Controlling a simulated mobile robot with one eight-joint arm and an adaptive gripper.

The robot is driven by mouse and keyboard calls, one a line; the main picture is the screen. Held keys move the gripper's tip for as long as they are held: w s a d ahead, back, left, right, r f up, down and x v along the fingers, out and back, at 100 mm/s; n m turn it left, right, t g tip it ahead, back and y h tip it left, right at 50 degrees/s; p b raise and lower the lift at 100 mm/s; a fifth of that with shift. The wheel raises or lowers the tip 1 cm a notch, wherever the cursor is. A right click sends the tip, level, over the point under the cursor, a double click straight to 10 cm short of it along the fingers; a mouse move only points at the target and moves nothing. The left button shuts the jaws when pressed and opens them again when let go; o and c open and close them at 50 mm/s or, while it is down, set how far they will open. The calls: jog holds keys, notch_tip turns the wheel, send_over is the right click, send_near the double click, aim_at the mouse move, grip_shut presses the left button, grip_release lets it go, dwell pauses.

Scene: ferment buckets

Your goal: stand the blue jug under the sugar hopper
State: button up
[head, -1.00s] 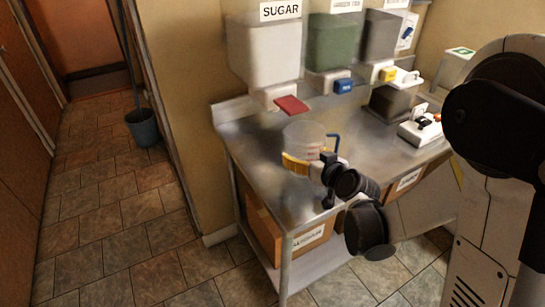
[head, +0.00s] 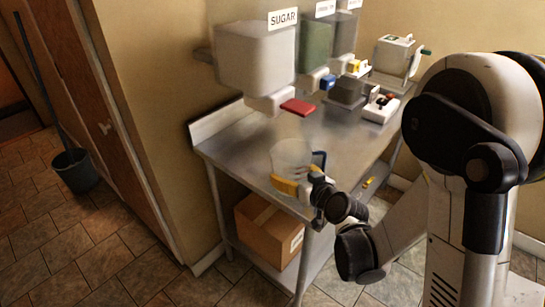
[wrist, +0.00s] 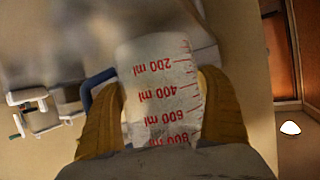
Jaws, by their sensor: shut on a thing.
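The blue jug (head: 291,158) is a clear measuring jug with a blue handle (head: 319,160), over the front left part of the steel counter. My gripper (head: 287,186) has its yellow fingers shut around it. In the wrist view the jug (wrist: 160,90) shows red millilitre marks that read upside down, between the two yellow fingers (wrist: 160,115), with the blue handle at left. The sugar hopper (head: 255,58) is a white bin labelled SUGAR on the wall, with a red lever (head: 298,107) at its outlet. The jug is in front of and below that outlet, not directly beneath it.
A green hopper (head: 314,45) with a blue lever and a grey hopper (head: 345,38) with a yellow one hang to the right. A dark scale-like box (head: 347,90) and a switch box (head: 381,107) stand on the counter (head: 235,140). The counter's left part is clear.

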jog(key=w+a, duration=0.2)
jog(key=w, duration=0.2)
jog(key=w+a, duration=0.2)
jog(key=w, duration=0.2)
jog(key=w+a+b, duration=0.1)
jog(key=w+a, duration=0.1)
jog(key=w, duration=0.2)
jog(key=shift+w+a, duration=0.15)
jog(key=shift+w, duration=0.2)
jog(key=shift+f+b, duration=0.9)
jog(key=shift+f, duration=0.85)
jog(key=shift+f, duration=0.15)
jog(key=o, duration=1)
